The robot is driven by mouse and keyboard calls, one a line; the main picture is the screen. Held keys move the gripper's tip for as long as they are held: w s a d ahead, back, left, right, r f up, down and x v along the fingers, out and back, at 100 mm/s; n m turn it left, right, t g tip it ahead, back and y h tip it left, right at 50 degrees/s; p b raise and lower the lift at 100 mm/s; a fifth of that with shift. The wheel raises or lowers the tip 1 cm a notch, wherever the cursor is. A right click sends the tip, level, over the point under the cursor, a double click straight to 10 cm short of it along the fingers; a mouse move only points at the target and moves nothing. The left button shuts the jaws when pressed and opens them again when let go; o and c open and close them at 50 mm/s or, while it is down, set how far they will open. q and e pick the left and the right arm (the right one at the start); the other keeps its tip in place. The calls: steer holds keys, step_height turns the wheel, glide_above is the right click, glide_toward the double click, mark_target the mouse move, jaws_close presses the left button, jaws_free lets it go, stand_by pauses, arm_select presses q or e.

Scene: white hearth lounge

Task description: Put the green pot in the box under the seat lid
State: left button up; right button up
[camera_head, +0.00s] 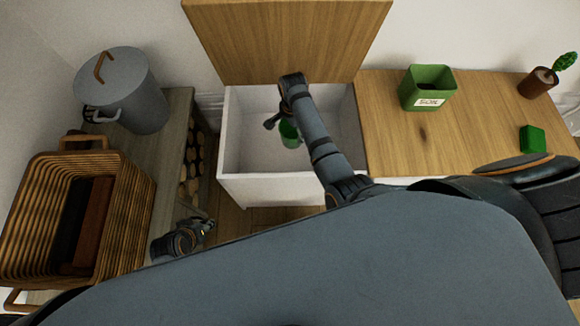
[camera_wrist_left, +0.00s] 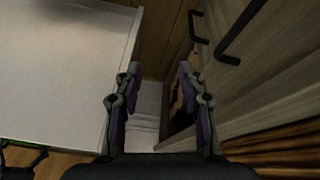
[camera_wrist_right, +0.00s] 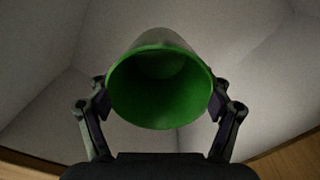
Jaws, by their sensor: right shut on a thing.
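The green pot (camera_wrist_right: 160,90) is between the fingers of my right gripper (camera_wrist_right: 160,105), which is shut on it; its open mouth faces the wrist camera. In the head view the pot (camera_head: 290,134) shows inside the white box (camera_head: 240,188), partly hidden by my right arm. Whether it touches the box floor I cannot tell. The wooden seat lid (camera_head: 285,40) stands raised behind the box. My left gripper (camera_head: 205,226) is low, left of the box front; in the left wrist view its fingers (camera_wrist_left: 157,80) are apart with nothing between them.
A wooden bench top (camera_head: 390,140) right of the box holds a green soil container (camera_head: 428,90), a small green block (camera_head: 532,139) and a potted plant (camera_head: 538,83). At left are a grey lidded pot (camera_head: 125,95) and a wicker basket (camera_head: 130,200). Firewood (camera_head: 192,165) is stacked beside the box.

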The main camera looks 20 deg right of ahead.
mark_target(290, 136)
steer(key=shift+m, duration=0.9)
steer(key=f, duration=0.1)
steer(key=f+b, duration=0.1)
steer(key=f, duration=0.1)
steer(key=f+b, duration=0.1)
steer(key=f, duration=0.1)
steer(key=shift+w+a, duration=0.25)
steer(key=shift+w, duration=0.1)
steer(key=shift+m+b, duration=0.3)
step_height(290, 136, down, 2)
steer(key=shift+f+b, duration=0.1)
steer(key=shift+b, duration=0.5)
arm_select(q)
steer(key=w+r+t+b, duration=0.2)
steer(key=w+r+t, duration=0.9)
steer(key=w+r, duration=0.55)
arm_select(e)
step_height(290, 136, down, 6)
steer(key=shift+b, duration=0.65)
steer(key=shift+f+b, duration=0.5)
steer(key=shift+f, duration=0.35)
arm_select(q)
step_height(290, 136, up, 21)
steer(key=s+m+t, duration=0.1)
steer(key=t, duration=0.8)
steer(key=shift+r+t+h, duration=0.2)
steer(key=shift+t+h, duration=0.2)
steer(key=shift+s+r, duration=0.1)
